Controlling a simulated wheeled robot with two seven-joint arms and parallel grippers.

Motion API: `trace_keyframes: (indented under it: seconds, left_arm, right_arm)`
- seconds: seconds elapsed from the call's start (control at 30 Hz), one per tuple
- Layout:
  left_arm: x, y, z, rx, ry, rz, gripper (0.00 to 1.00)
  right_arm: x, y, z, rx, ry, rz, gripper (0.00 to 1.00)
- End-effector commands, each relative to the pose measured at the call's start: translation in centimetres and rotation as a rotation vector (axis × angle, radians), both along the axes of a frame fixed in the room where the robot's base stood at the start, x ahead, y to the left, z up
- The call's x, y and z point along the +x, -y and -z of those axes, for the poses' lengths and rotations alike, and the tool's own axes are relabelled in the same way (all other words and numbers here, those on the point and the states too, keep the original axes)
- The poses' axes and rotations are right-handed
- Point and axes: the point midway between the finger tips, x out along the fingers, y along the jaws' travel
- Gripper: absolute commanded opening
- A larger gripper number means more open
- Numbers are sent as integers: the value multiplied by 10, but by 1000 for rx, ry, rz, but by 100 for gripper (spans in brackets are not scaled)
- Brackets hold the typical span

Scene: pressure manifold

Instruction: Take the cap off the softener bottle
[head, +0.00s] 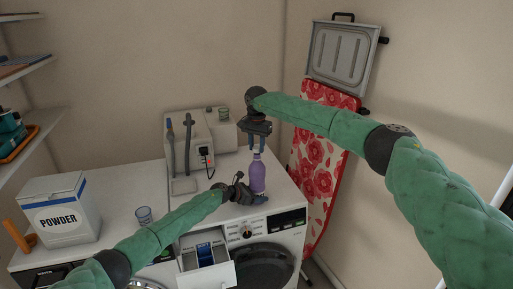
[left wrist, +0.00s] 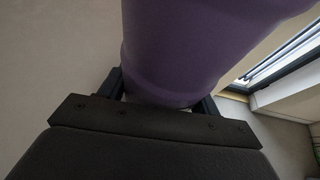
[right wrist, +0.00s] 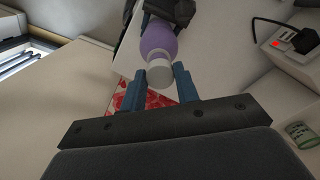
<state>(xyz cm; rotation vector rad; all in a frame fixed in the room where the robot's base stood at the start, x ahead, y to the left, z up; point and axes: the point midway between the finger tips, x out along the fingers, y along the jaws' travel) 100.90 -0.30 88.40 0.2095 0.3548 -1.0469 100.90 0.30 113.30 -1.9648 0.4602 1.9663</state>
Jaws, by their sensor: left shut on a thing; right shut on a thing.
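The softener bottle (head: 258,178) is purple and upright at the front of the washing machine's top; I cannot tell if it rests on it. My left gripper (head: 260,198) is shut on its lower body, which fills the top of the left wrist view (left wrist: 200,45). My right gripper (head: 256,145) comes down from above and is shut on the white cap, clear in the right wrist view (right wrist: 160,76) between the two blue fingertips (right wrist: 160,82). The cap meets the bottle's top, with no gap visible. The cap is mostly hidden by the fingers in the head view.
A grey appliance with hoses (head: 187,135) stands behind left of the bottle. A small cup (head: 144,215) and a powder box (head: 62,212) are further left. An open detergent drawer (head: 207,262) juts out below. A red floral ironing board (head: 322,150) leans at the right.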

Motion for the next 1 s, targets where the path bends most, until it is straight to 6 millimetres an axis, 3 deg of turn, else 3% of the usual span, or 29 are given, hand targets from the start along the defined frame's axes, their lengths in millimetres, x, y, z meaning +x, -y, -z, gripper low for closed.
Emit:
trace_keyframes:
  seconds: [0.37,0.77,1.0]
  left_arm:
    - [1,-1,-1,0,0,-1,0]
    - [1,-1,-1,0,0,-1,0]
    - [1,-1,-1,-1,1,-1,0]
  right_arm:
    - [0,0,-2,0,0,1,4]
    - [0,0,-38,0,0,0,4]
    - [0,0,-41,0,-1,0,4]
